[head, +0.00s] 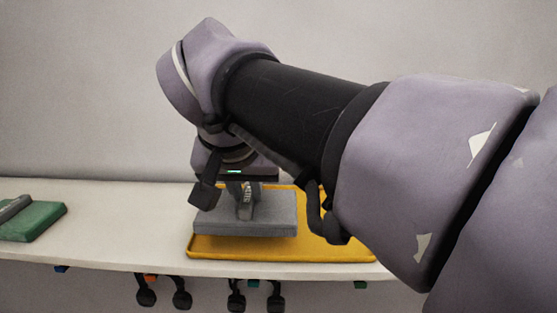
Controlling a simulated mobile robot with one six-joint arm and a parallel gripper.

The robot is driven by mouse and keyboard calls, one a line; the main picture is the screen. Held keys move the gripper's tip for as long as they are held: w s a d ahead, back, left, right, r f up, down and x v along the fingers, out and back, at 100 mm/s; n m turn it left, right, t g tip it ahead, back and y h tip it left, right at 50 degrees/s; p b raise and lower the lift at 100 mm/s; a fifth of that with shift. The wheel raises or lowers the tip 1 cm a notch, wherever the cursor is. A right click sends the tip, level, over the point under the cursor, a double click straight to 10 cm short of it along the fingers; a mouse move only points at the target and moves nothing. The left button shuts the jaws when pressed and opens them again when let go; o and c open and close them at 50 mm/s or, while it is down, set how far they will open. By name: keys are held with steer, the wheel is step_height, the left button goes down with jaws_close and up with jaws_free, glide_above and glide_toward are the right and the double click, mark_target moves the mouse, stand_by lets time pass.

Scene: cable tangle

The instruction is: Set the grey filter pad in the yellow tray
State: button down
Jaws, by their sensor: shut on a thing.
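The grey filter pad (273,216) is a flat grey slab at the middle of the head view. My gripper (246,208) points down and is shut on the pad's upper part. The yellow tray (300,250) lies on the white shelf, below and behind the pad. The pad overlaps the tray's left part in the picture. I cannot tell whether the pad touches the tray floor or is held just above it. My arm hides part of the tray's right side.
A green block (40,222) with a grey bar (14,207) on it lies at the far left of the white shelf (125,225). The shelf between it and the tray is clear. Several black cable ends (181,298) hang below the shelf's front edge.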

mark_target(282, 192)
steer(key=w+d, duration=0.2)
steer(key=d, duration=0.1)
steer(key=w+d+f+p, duration=0.1)
steer(key=w+d, duration=0.2)
steer(key=shift+w+d+f, duration=0.1)
steer(key=shift+w, duration=0.25)
steer(key=f, duration=0.3)
steer(key=shift+s, duration=0.4)
steer(key=shift+w+f, duration=0.15)
steer(key=shift+w, duration=0.1)
steer(key=shift+f, duration=0.15)
steer(key=c, duration=1.3)
jaws_free()
steer(key=shift+s, duration=0.1)
steer(key=shift+r, duration=0.2)
